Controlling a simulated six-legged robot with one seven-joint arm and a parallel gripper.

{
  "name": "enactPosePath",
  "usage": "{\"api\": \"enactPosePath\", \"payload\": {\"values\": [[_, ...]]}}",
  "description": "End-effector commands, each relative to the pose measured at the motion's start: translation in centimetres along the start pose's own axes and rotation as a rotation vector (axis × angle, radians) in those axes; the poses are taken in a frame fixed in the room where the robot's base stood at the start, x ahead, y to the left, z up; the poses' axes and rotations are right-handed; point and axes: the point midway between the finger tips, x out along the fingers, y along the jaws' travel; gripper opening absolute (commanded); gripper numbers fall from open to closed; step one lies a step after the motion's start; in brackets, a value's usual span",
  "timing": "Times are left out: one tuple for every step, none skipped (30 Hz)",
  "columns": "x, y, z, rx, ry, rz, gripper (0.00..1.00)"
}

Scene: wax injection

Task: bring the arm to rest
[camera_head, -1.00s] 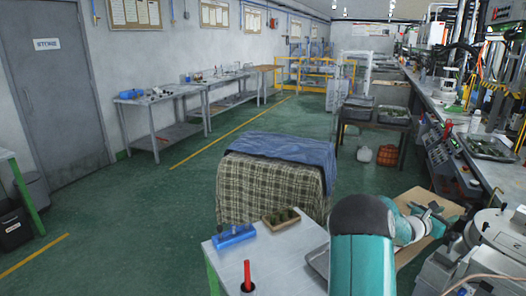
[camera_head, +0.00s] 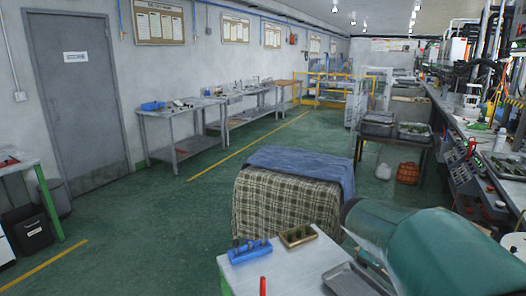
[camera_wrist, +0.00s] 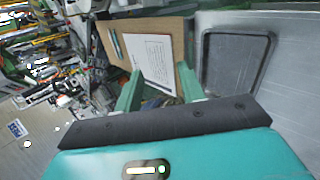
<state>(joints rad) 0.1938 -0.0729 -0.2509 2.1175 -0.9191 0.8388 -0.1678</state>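My teal arm (camera_head: 445,245) fills the lower right of the head view, close to the camera. Its end is out of sight there. In the wrist view, my gripper (camera_wrist: 161,84) shows two green fingers spread apart with nothing visible held between them. Beyond the fingers is a brown clipboard (camera_wrist: 116,27) with a white printed sheet (camera_wrist: 153,58). I cannot tell how far the fingers are from it.
A small table (camera_head: 242,279) with a blue block (camera_head: 250,252) and a wooden tray (camera_head: 298,235) stands near my arm. A grey metal tray (camera_head: 345,283) lies there too. A cloth-covered stack (camera_head: 285,205) is behind.

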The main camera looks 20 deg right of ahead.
Motion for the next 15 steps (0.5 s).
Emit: {"api": "enactPosePath", "payload": {"values": [[-2.3, -1.7, -0.2, 0.053, 0.055, -0.044, 0.39], [-3.5, -2.9, -0.3, 0.083, 0.083, -0.075, 0.39], [-5.1, -4.4, -0.4, 0.122, 0.118, -0.116, 0.39], [-6.3, -5.5, -0.5, 0.148, 0.145, -0.147, 0.39], [-7.5, -6.7, -0.5, 0.175, 0.170, -0.180, 0.39], [-9.0, -8.2, -0.5, 0.209, 0.204, -0.223, 0.39], [-10.2, -9.4, -0.4, 0.232, 0.229, -0.257, 0.39], [-11.4, -10.5, -0.3, 0.255, 0.253, -0.291, 0.39], [-12.9, -12.1, -0.2, 0.283, 0.283, -0.336, 0.39], [-14.0, -13.2, 0.0, 0.303, 0.306, -0.371, 0.39], [-15.1, -14.4, 0.1, 0.321, 0.327, -0.406, 0.39], [-16.6, -15.9, 0.5, 0.347, 0.354, -0.453, 0.39], [-17.6, -17.1, 0.7, 0.362, 0.372, -0.487, 0.39], [-18.5, -18.1, 1.0, 0.376, 0.388, -0.520, 0.39], [-19.6, -19.3, 1.3, 0.394, 0.407, -0.560, 0.39]]}}
